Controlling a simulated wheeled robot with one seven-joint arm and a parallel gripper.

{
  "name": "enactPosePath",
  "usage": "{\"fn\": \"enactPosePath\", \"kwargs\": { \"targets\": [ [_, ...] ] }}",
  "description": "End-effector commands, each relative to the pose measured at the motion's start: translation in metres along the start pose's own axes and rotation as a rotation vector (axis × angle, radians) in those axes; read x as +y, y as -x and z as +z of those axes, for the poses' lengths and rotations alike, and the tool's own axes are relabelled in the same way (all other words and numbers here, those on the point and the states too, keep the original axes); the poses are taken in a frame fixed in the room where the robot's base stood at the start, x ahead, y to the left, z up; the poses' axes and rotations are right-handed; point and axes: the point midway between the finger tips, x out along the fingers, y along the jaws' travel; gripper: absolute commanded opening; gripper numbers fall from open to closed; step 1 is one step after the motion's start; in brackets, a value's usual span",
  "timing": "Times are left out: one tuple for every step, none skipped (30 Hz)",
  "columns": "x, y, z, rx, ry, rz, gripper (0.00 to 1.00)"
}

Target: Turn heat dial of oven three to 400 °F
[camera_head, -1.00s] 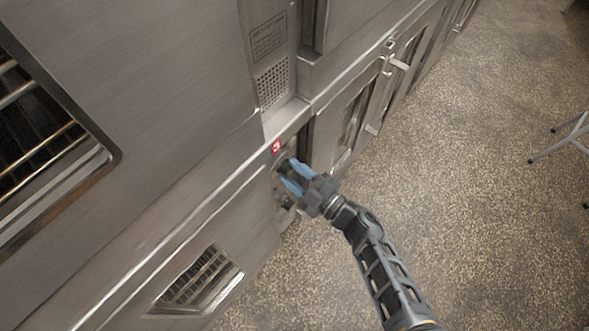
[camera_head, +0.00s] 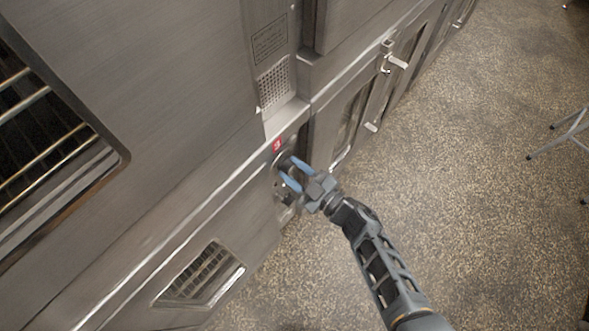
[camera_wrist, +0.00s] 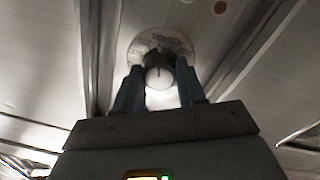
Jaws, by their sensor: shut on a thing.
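Oven three is marked by a red tag with a "3" (camera_head: 277,145) on its narrow control panel in the head view. Its heat dial shows in the wrist view as a dark round knob (camera_wrist: 159,58) with a light front, in front of a pale marked plate (camera_wrist: 183,42). The plate's numbers are too blurred to read. My gripper (camera_head: 288,172) reaches the panel just below the tag. In the wrist view its two blue fingers (camera_wrist: 160,88) stand on either side of the knob, shut on it. In the head view the fingers and panel edge hide most of the dial.
A vented window (camera_head: 203,272) sits low at the left. Oven doors with protruding handles (camera_head: 396,62) run along the wall to the upper right. The speckled floor (camera_head: 470,200) is clear, apart from metal stand legs (camera_head: 560,140) at the right edge.

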Motion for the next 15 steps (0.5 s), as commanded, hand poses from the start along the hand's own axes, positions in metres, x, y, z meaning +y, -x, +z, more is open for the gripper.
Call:
{"fn": "enactPosePath", "kwargs": {
  "targets": [
    [0.0000,0.0008,0.0018,-0.005,-0.001,0.002,0.09],
    [0.0000,0.0008,0.0018,-0.005,-0.001,0.002,0.09],
    [0.0000,0.0008,0.0018,-0.005,-0.001,0.002,0.41],
    [0.0000,0.0008,0.0017,-0.005,-0.001,0.001,0.44],
    [-0.0001,0.0008,0.0016,-0.004,-0.001,0.001,0.47],
    [-0.0001,0.0007,0.0015,-0.004,0.000,0.001,0.51],
    [-0.0001,0.0006,0.0014,-0.003,0.000,0.001,0.54],
    [-0.0001,0.0006,0.0012,-0.003,0.000,0.001,0.57],
    [-0.0001,0.0005,0.0011,-0.003,0.000,0.001,0.61],
    [-0.0001,0.0004,0.0010,-0.002,0.000,0.001,0.64],
    [-0.0001,0.0004,0.0009,-0.002,0.000,0.001,0.65],
    [-0.0001,0.0003,0.0007,-0.002,0.000,0.001,0.65],
    [-0.0001,0.0003,0.0007,-0.002,0.000,0.000,0.65],
    [-0.0001,0.0003,0.0006,-0.002,0.000,0.000,0.65],
    [-0.0001,0.0002,0.0005,-0.001,0.001,0.000,0.65]
  ]
}}
